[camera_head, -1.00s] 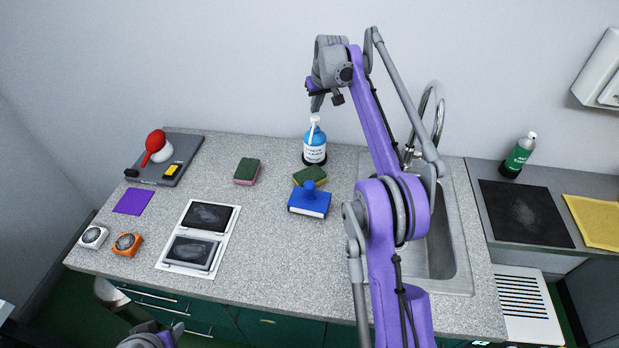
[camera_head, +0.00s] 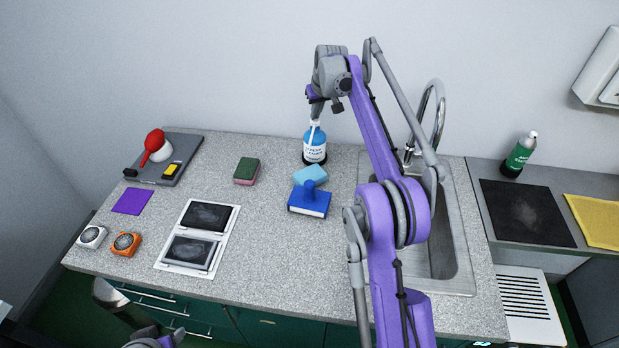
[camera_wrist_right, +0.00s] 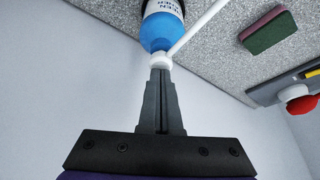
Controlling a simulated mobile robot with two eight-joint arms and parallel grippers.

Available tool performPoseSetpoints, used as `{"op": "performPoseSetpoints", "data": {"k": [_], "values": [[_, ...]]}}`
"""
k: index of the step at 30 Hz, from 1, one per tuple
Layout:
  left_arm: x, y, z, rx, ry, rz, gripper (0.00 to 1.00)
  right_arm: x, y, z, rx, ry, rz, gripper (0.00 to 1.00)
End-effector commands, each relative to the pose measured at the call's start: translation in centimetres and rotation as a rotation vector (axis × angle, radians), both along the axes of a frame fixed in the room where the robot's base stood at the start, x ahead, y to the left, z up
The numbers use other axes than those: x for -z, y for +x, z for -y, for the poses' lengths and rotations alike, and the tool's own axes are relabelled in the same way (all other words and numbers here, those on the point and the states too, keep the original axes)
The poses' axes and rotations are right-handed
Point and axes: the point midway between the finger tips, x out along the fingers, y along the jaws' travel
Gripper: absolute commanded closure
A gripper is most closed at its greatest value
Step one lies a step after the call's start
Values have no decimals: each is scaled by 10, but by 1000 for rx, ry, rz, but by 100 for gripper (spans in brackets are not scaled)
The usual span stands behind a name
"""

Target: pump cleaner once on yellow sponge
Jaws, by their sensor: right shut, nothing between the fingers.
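A blue pump bottle (camera_head: 314,150) with a white pump top and spout stands upright at the back of the counter. My right gripper (camera_head: 314,116) is shut and empty, its tips down at the pump top. In the right wrist view, the closed fingers (camera_wrist_right: 161,78) appear to touch the white pump top of the bottle (camera_wrist_right: 161,28). A light blue sponge (camera_head: 311,174) lies in front of the bottle; no yellow shows on it. A green and pink sponge (camera_head: 247,170) lies to the left.
A blue block with a knob (camera_head: 309,202) sits just in front of the light blue sponge. The sink (camera_head: 446,250) and faucet (camera_head: 437,100) are to the right, partly behind my arm. A white double-panel frame (camera_head: 226,246) and two timers lie to the left.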

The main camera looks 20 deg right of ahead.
Motion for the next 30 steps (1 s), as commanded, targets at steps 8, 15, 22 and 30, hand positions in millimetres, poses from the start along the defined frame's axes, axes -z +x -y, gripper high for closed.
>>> {"op": "performPoseSetpoints", "data": {"k": [8,15,22,30], "values": [[-3,1,0,0,0,2,50,-2,0,-1,-2,2,-5,100],[-13,7,0,0,0,13,50,-18,0,-1,-1,2,-4,100],[-20,10,0,0,0,19,50,-28,0,0,0,1,-3,100],[-19,10,0,0,0,18,50,-26,-1,0,0,1,-4,100]]}}
